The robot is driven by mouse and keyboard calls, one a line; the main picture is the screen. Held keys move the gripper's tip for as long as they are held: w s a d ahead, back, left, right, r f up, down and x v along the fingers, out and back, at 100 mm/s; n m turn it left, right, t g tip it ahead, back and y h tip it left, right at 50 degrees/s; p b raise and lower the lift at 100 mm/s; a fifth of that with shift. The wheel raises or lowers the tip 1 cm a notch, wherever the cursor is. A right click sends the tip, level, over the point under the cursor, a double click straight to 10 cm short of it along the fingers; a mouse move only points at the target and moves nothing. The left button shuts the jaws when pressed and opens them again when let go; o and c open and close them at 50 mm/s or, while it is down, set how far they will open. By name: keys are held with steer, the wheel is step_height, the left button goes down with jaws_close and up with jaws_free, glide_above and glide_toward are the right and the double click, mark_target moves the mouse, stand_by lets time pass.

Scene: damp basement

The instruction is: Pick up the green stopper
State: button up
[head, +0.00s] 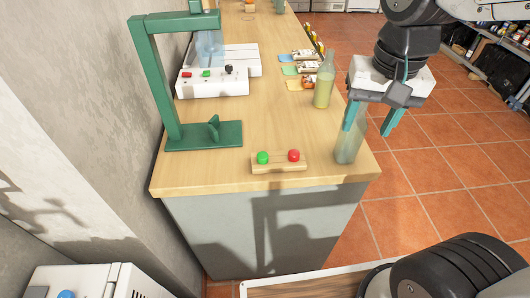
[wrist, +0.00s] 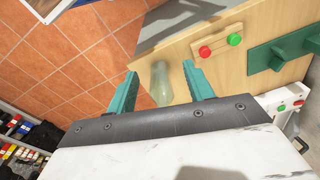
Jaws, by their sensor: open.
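The green stopper (head: 263,158) sits at the left end of a small wooden holder (head: 279,168) near the front edge of the bench. A red stopper (head: 293,156) sits at its right end. In the wrist view the green stopper (wrist: 234,39) is beyond the fingers, up and to the right, beside the red stopper (wrist: 205,52). My gripper (head: 370,122) is open, with teal fingers pointing down, right of the holder and above the bench's right edge. In the wrist view a pale glass bottle (wrist: 161,84) shows between the fingers (wrist: 161,86); I cannot tell whether they touch it.
The pale bottle (head: 349,142) stands at the bench's front right corner. A yellowish bottle (head: 324,86) stands behind it. A green stand (head: 203,135) is left of the holder, with a white device (head: 212,88) behind. The bench top (head: 255,115) between is clear.

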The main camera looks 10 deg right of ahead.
steer(key=w+a+f+m, duration=0.3)
steer(key=w+a, duration=0.3)
steer(key=m, duration=0.3)
glide_toward(263, 155)
steer(key=d, duration=0.2)
steer(key=shift+g, duration=0.4)
steer(key=f, duration=0.2)
steer(key=a+f, duration=0.1)
steer(key=f, duration=0.2)
steer(key=a+f, duration=0.1)
steer(key=f, duration=0.1)
steer(key=shift+w+f, duration=0.35)
steer(key=shift+f, duration=0.5)
steer(key=c, duration=1.1)
